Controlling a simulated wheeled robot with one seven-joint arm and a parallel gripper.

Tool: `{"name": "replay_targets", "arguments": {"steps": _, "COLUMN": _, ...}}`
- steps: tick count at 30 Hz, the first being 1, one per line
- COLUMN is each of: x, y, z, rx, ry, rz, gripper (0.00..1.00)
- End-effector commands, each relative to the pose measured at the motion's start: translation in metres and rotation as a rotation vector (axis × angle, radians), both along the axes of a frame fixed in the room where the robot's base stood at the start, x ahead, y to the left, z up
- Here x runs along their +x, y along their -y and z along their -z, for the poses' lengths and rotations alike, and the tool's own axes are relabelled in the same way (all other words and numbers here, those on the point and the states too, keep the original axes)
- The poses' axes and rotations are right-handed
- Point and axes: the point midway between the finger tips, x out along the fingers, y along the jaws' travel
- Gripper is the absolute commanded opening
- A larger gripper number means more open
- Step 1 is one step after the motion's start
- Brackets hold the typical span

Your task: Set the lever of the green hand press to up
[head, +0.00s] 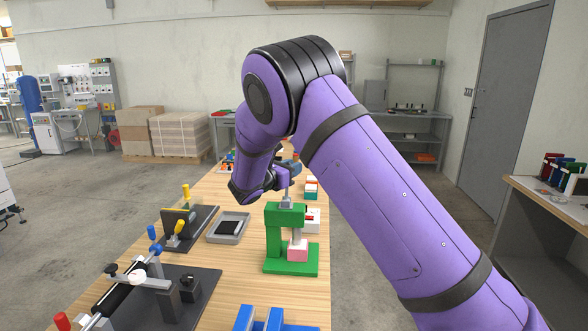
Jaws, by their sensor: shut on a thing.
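The green hand press (273,236) stands on the wooden bench, right of the bench's middle. A grey ram part (286,203) shows at its top, and a pink block (297,251) sits on its green base under a grey column. My gripper (287,181) is just above the top of the press, small and partly hidden by my purple wrist. It appears shut on the press lever. The lever itself is mostly hidden there, so its angle cannot be made out.
A grey tray with a black item (229,226) lies left of the press. Black fixtures with yellow (187,195) and blue handles (152,232) stand further left. Blue parts (258,320) are at the near edge. A white and red item (312,220) is behind the press.

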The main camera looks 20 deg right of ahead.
Motion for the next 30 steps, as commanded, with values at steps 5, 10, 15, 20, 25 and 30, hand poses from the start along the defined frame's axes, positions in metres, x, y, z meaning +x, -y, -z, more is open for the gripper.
{"name": "replay_targets", "arguments": {"steps": 5, "x": 0.005, "y": -0.013, "z": 0.0, "rx": -0.103, "ry": -0.043, "rz": -0.002, "gripper": 0.0}}
{"name": "replay_targets", "arguments": {"steps": 10, "x": 0.011, "y": -0.028, "z": 0.001, "rx": -0.23, "ry": -0.096, "rz": -0.002, "gripper": 0.0}}
{"name": "replay_targets", "arguments": {"steps": 15, "x": 0.017, "y": -0.042, "z": 0.003, "rx": -0.352, "ry": -0.146, "rz": -0.002, "gripper": 0.0}}
{"name": "replay_targets", "arguments": {"steps": 20, "x": 0.021, "y": -0.053, "z": 0.006, "rx": -0.449, "ry": -0.186, "rz": -0.002, "gripper": 0.0}}
{"name": "replay_targets", "arguments": {"steps": 25, "x": 0.024, "y": -0.061, "z": 0.01, "rx": -0.522, "ry": -0.216, "rz": -0.003, "gripper": 0.0}}
{"name": "replay_targets", "arguments": {"steps": 30, "x": 0.026, "y": -0.064, "z": 0.012, "rx": -0.565, "ry": -0.235, "rz": -0.002, "gripper": 0.0}}
